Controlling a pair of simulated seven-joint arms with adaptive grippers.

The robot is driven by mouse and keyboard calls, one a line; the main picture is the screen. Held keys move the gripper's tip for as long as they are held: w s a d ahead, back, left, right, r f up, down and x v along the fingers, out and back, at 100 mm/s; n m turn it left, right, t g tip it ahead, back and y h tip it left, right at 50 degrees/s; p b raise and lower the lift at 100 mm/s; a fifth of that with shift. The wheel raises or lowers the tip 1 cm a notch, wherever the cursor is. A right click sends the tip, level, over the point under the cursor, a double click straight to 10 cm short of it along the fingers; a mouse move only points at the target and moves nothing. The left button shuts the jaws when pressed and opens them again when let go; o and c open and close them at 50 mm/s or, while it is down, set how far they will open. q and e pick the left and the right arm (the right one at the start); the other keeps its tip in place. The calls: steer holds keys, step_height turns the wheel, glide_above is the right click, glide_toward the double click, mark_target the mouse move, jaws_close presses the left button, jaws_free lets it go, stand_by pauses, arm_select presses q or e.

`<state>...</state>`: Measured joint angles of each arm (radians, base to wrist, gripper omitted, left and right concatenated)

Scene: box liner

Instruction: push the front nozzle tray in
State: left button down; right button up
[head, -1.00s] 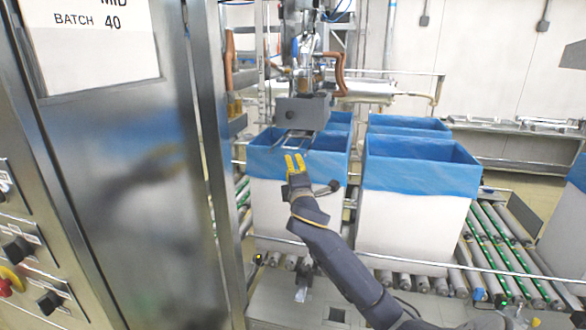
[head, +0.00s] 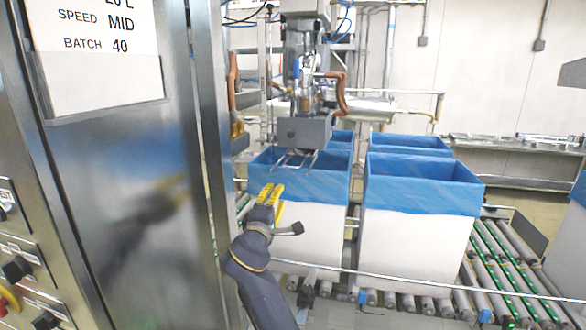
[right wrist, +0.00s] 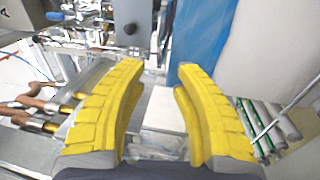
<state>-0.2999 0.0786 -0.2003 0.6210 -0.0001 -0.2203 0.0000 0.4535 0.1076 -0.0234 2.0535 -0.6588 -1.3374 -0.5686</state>
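A grey nozzle block (head: 305,133) hangs over the blue-lined front left box. A thin metal frame (head: 294,159) shows below it at the box rim; I cannot tell whether this is the front nozzle tray. In the right wrist view a grey block with a dark round knob (right wrist: 130,28) is at the top, beyond the fingers. My right gripper (head: 270,192) has yellow ribbed fingers and is in front of the left box's near left corner. In the right wrist view its fingers (right wrist: 158,75) stand apart with nothing between them. My left gripper is out of view.
White boxes with blue liners (head: 425,190) stand on a roller conveyor (head: 505,250). A metal rail (head: 430,280) runs before them. A steel cabinet (head: 120,190) fills the left side. Copper-coloured pipes (right wrist: 40,105) are left of the fingers.

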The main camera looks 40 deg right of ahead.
steer(key=shift+g, duration=0.3)
steer(key=x, duration=1.7)
steer(key=shift+s+d+r, duration=0.3)
steer(key=shift+d+r, duration=0.1)
steer(key=shift+d, duration=0.05)
jaws_close()
